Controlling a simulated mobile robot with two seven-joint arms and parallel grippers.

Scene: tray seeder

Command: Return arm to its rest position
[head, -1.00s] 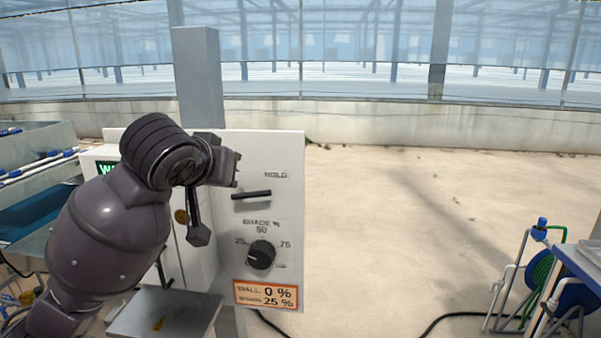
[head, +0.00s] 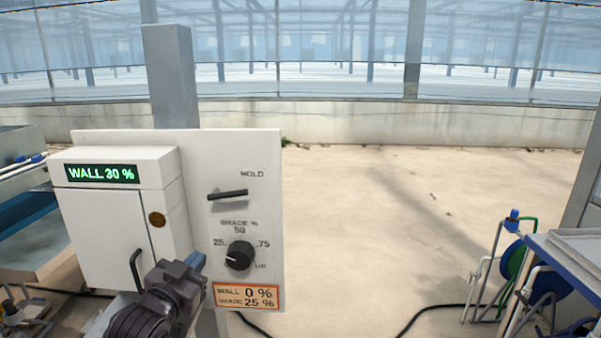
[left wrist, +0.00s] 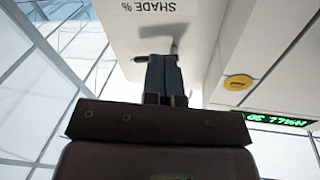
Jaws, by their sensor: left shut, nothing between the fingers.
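My left gripper (head: 196,262) is low in front of the control panel (head: 262,180) in the head view, left of the black shade knob (head: 239,256). Its fingers are shut with nothing between them. In the left wrist view the closed fingers (left wrist: 163,62) point toward the panel face, which appears upside down (left wrist: 200,20). I cannot tell whether the fingertips touch the panel. My right gripper is not in view.
A white box (head: 100,215) with a green "WALL 30 %" display (head: 102,173) and a handle adjoins the panel's left side. A grey post (head: 172,80) rises behind. A hose reel (head: 515,265) and bench (head: 570,250) stand at right. The middle floor is clear.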

